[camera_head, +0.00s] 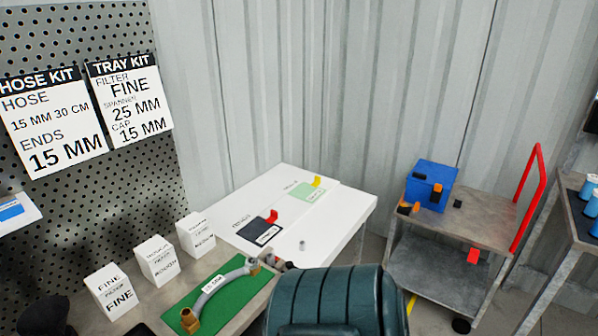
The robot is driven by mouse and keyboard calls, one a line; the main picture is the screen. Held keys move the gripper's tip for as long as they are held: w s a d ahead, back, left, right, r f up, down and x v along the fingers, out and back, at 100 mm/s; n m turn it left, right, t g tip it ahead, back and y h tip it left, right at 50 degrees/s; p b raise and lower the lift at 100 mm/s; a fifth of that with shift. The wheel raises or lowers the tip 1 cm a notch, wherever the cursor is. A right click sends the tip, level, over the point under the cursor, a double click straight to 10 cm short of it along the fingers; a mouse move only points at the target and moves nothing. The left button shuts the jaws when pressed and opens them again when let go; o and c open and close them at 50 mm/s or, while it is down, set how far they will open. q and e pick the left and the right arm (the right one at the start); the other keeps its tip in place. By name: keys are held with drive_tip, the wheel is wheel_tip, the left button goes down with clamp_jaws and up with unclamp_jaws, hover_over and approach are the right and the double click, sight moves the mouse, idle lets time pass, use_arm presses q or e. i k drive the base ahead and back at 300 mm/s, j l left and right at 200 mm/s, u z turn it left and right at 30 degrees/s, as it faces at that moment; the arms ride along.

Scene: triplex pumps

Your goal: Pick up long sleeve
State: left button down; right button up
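I cannot pick out a long sleeve with certainty. A small grey cylinder (302,244) stands on the white table (345,208), too small to identify. I see no clear left gripper; a dark shape at the bottom left is unclear.
Three white boxes (155,262) line the bench's left side. A dark pad with a red piece (272,216) and a green pad with a yellow piece (316,181) lie on the white table. A blue bin (430,178) stands on a red-handled trolley. Blue cylinders (589,187) stand far right.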

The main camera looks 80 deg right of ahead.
sight(270, 256)
drive_tip(key=z, duration=2.25)
drive_tip(key=i+l+u, duration=0.1)
drive_tip(key=l, duration=0.35)
drive_tip(key=i+l, duration=0.1)
drive_tip(key=l, duration=0.4)
drive_tip(key=u, duration=0.05)
